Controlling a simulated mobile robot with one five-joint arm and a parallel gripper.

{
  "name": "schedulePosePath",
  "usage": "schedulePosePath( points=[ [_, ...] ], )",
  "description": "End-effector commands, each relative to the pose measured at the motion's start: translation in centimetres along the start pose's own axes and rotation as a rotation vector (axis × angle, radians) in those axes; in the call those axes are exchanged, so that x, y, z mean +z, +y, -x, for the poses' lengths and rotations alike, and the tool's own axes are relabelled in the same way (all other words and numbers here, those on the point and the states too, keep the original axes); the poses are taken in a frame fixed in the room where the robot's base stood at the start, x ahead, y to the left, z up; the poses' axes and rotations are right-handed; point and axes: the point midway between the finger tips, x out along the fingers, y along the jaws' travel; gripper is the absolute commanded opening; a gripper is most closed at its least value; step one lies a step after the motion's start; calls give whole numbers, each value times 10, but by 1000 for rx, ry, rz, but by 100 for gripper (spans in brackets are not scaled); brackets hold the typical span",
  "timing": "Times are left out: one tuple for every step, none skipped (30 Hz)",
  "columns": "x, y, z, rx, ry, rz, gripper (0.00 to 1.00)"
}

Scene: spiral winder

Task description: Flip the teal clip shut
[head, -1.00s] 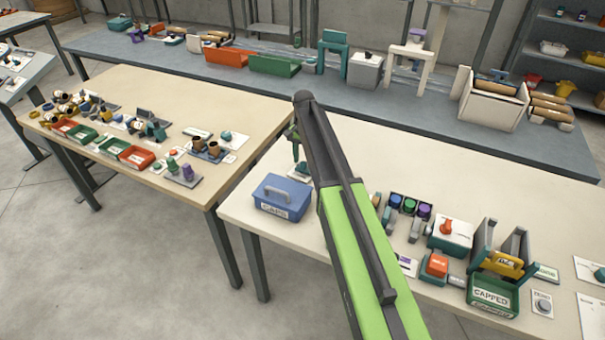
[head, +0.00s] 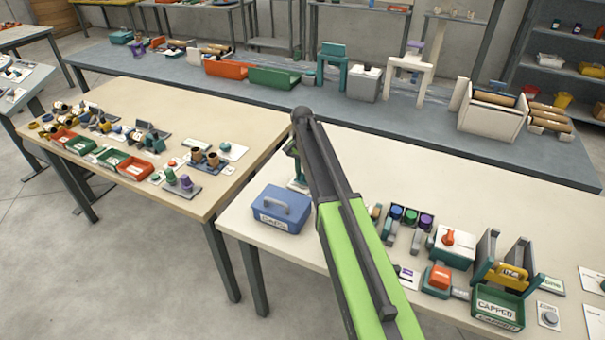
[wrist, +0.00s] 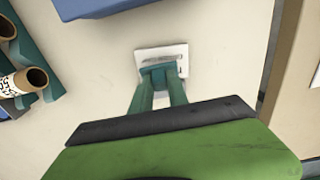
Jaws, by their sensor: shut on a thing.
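The teal clip (wrist: 158,73) stands on a small white plate (wrist: 174,52) on the near table, seen in the wrist view ahead of my fingers. My gripper (wrist: 160,88) is shut on it, with the two teal-green fingers converging at the clip. In the head view my gripper (head: 297,165) points down just behind the blue CAPS box (head: 281,208). There the clip is tiny and partly hidden by my arm, so whether it is folded shut cannot be made out.
The blue box stands close by, at the top of the wrist view. Cardboard tubes (wrist: 30,80) in a teal holder lie to the left there. In the head view, coloured caps (head: 410,216), an orange-knobbed unit (head: 452,245) and a green CAPPED bin (head: 497,310) stand right of my arm.

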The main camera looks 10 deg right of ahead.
Motion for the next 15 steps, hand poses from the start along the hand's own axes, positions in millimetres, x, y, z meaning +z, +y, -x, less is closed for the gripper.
schedulePosePath(
  points=[
    [6,2,-3,1,31,1,0],
    [8,2,-4,0,57,2,0],
    [11,3,-6,0,97,2,0],
    [13,3,-8,-1,129,1,0],
    [14,3,-9,-1,161,2,0],
    [16,3,-11,0,203,3,0],
    [17,3,-12,0,231,1,0],
    [18,3,-14,-1,259,2,0],
    [18,2,-14,-1,291,2,0],
    [19,2,-15,0,310,1,0],
    [19,2,-14,-1,327,1,0],
    [19,1,-14,-1,342,1,0],
    [18,1,-13,0,350,1,0],
    [18,1,-13,0,355,0,0],
    [17,1,-12,-1,358,0,0]
  ],
)
